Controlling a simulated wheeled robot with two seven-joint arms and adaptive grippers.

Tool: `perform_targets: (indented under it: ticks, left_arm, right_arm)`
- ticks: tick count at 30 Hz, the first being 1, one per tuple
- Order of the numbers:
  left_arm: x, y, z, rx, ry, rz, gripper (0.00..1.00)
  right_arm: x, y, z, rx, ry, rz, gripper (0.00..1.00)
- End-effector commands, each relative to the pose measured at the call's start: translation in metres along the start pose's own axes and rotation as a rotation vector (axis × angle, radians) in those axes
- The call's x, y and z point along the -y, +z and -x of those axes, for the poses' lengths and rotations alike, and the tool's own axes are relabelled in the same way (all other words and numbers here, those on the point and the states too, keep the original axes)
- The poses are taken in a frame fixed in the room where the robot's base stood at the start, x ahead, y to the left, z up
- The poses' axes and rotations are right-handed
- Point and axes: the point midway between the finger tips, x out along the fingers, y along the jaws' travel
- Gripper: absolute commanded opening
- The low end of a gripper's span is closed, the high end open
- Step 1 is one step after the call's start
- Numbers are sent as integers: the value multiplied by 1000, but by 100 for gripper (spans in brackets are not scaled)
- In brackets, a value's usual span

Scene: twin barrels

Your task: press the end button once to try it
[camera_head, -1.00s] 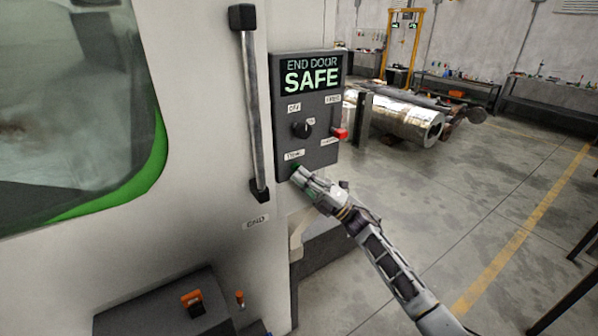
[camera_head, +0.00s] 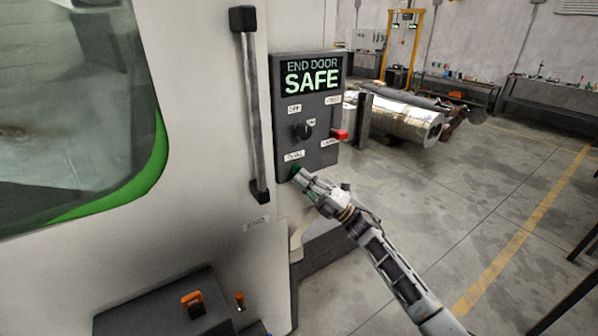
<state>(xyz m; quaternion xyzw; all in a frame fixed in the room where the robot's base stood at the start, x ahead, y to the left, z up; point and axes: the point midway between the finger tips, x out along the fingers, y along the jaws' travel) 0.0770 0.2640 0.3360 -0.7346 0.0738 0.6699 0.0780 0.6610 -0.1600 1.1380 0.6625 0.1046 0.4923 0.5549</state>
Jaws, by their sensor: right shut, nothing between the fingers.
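A dark control panel (camera_head: 284,123) is mounted on the pale machine wall. Its display (camera_head: 312,76) reads END DOOR SAFE in pale green letters. A black knob (camera_head: 302,131) sits at its middle, and a red lever (camera_head: 339,135) is at its right side. A green button (camera_head: 295,170) shows at the panel's lower left, partly hidden by my gripper. My right gripper (camera_head: 300,178) is shut and empty, with its fingertips at the green button. I cannot tell whether they touch it or press it in. My left gripper is not in view.
A vertical door handle (camera_head: 252,105) stands just left of the panel. A dark box (camera_head: 165,308) with an orange switch (camera_head: 193,303) is below. Shiny metal cylinders (camera_head: 405,118) lie on the floor behind. The floor at right is mostly clear.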

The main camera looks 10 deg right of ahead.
Motion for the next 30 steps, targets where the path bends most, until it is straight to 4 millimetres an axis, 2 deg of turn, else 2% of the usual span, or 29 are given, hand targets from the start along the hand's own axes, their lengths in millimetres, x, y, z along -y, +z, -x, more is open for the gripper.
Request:
perform_targets:
  ticks: [23,30]
  left_arm:
    - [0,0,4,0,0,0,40]
    - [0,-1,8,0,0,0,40]
  right_arm:
    - [-7,-7,8,-1,0,0,0]
    - [-13,-13,17,-1,0,-1,0]
